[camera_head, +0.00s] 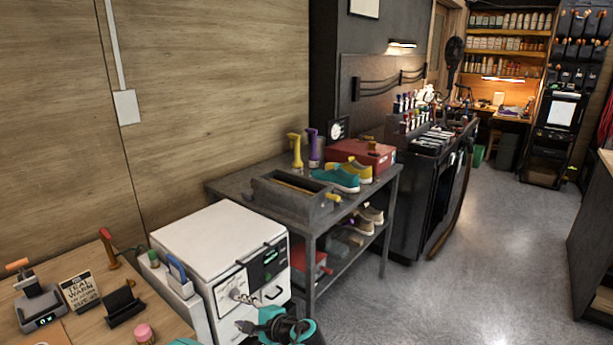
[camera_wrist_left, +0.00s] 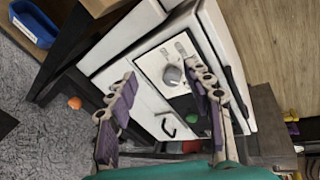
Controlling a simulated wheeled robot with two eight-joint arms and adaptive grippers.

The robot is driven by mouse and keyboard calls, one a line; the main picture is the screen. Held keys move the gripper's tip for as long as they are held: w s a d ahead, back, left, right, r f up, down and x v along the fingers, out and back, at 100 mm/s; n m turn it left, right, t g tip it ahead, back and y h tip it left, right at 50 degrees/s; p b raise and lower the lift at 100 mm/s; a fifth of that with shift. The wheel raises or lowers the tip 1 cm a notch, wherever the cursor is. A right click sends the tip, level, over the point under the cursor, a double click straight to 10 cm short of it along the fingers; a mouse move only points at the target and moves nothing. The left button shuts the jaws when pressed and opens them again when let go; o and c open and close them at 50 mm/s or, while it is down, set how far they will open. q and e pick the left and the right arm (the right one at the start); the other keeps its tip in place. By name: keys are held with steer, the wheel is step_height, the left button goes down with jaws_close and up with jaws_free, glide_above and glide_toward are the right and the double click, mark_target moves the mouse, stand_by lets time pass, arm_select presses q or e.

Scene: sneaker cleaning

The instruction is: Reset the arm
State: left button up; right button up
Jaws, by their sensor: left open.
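My left gripper (camera_head: 243,313) is at the bottom centre of the head view, in front of the white cabinet (camera_head: 225,232). In the left wrist view my left gripper (camera_wrist_left: 163,75) has its two purple-padded fingers spread apart with nothing between them. The cabinet's front, with a knob (camera_wrist_left: 171,76) and a dark handle, shows beyond the fingers, and I see no contact. My right gripper is not in view.
A wooden table (camera_head: 172,325) with small tools stands at the left. A grey metal workbench (camera_head: 228,186) holds a tray (camera_head: 290,199), teal and yellow shoes (camera_head: 335,179) and a red box (camera_head: 375,158). Open grey floor (camera_head: 450,280) lies to the right.

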arm_select(q)
steer(key=s+a+r+n+g+h, duration=0.1)
steer(key=s+a+r+n+h, duration=0.15)
steer(key=s, duration=0.35)
steer(key=s+a+r+n+g+h, duration=0.1)
steer(key=s+a+r+n+h, duration=0.15)
steer(key=s, duration=0.45)
steer(key=s+d+n+h, duration=0.2)
steer(key=s+n+h, duration=0.1)
steer(key=s, duration=0.4)
steer(key=s+d+f+n+h, duration=0.1)
steer(key=s+d+n+h, duration=0.1)
steer(key=s, duration=0.5)
steer(key=shift+d+f+n+t+h, duration=0.3)
steer(key=shift+d+n+h, duration=0.15)
steer(key=shift+n, duration=0.75)
steer(key=shift+s, duration=0.1)
